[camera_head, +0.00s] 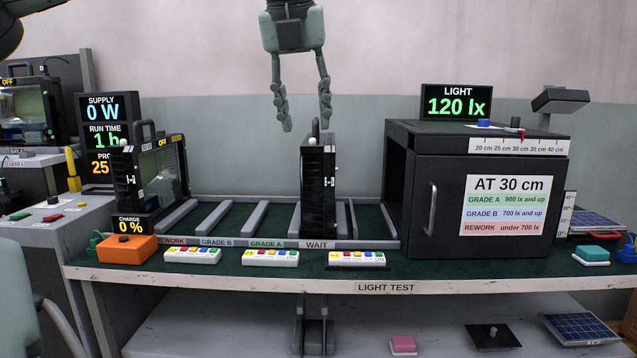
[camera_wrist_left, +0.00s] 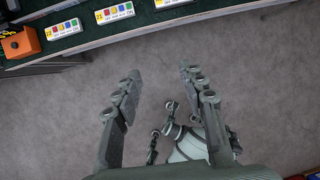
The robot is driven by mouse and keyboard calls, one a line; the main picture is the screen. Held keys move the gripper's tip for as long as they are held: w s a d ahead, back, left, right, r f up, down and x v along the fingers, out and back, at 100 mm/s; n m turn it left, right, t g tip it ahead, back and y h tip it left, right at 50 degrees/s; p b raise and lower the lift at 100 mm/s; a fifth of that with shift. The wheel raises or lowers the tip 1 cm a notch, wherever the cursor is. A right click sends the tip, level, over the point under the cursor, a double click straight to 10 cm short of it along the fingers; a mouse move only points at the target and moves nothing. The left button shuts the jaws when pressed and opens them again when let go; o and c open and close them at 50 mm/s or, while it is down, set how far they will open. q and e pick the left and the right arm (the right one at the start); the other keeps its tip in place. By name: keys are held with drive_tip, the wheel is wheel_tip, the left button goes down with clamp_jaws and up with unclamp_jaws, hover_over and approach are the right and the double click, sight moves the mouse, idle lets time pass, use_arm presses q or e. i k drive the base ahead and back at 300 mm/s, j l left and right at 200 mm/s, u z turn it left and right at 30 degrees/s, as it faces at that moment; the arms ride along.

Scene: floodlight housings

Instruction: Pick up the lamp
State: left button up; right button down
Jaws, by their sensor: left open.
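My left gripper (camera_head: 305,122) hangs fingers down, open and empty. It appears just above the lamp in the head view, apart from it. In the left wrist view my open left fingers (camera_wrist_left: 158,85) are over grey floor in front of the bench, and the lamp is out of that view. A grey-green jointed part of mine shows low there; I cannot tell its jaw state.
A black test box (camera_head: 440,170) stands right of the rack. A second black housing (camera_head: 155,175) stands at the left by the readouts. An orange box (camera_head: 127,249) and several white button strips (camera_head: 270,258) line the front edge. Empty rack slots (camera_head: 235,218) lie left of the lamp.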

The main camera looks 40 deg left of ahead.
sight(317, 169)
drive_tip(key=i+j, duration=0.9)
drive_tip(key=j, duration=0.25)
drive_tip(key=i+j, duration=0.4)
drive_tip(key=j, duration=0.15)
